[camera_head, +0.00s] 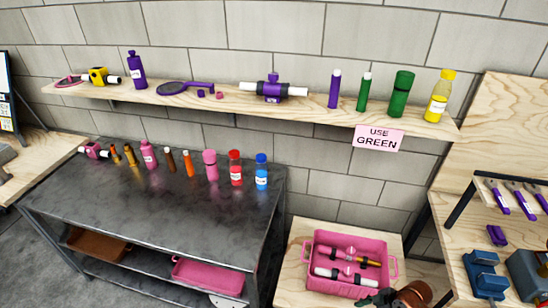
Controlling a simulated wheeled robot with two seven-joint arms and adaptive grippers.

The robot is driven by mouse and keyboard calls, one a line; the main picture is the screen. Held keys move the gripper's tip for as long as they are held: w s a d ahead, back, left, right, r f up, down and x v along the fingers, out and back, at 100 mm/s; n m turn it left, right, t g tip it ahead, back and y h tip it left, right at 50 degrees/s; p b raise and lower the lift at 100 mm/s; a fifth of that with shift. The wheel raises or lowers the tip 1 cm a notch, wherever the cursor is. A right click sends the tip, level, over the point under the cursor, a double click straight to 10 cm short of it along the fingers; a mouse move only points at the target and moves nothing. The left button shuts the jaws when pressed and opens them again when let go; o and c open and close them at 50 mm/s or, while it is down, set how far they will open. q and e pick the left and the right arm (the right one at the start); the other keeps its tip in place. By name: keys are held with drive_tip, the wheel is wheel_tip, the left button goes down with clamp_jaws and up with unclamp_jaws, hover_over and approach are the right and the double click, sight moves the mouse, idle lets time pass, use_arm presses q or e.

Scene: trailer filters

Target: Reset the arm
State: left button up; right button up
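Neither of my arms nor grippers can be made out in the head view. A pink crate (312,281) stands on a low wooden table at the bottom centre-right. Inside it lie a white cylindrical filter part (345,278) and a pink part with a brass-coloured end (349,254). A brown rounded thing (415,293) and a dark green piece beside it are cut off by the bottom edge; I cannot tell what they are. A pink sign reading "USE GREEN" (379,138) hangs below the wall shelf.
The wooden wall shelf (222,104) holds bottles, tubes and filter parts, including a green cylinder (401,94) and yellow bottle (438,95). The dark metal table (130,205) has a row of bottles at the back and a clear front. A wooden workbench (455,252) holds tools at right.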

drive_tip(key=s+a+f+m+t+h, duration=0.15)
drive_tip(key=s+a+m, duration=0.35)
drive_tip(key=s, duration=0.5)
drive_tip(key=s+d+r+m+h, duration=0.5)
drive_tip(key=s+d+m, duration=0.4)
drive_tip(key=s, duration=0.4)
wheel_tip(320, 180, down, 27)
drive_tip(key=s+a, duration=0.1)
drive_tip(key=s+f+n+g, duration=0.1)
drive_tip(key=s+f+g, duration=0.1)
drive_tip(key=s+f, duration=1.7)
drive_tip(key=shift+s+a+y, duration=0.3)
drive_tip(key=shift+s+y, duration=0.15)
drive_tip(key=shift+s, duration=0.2)
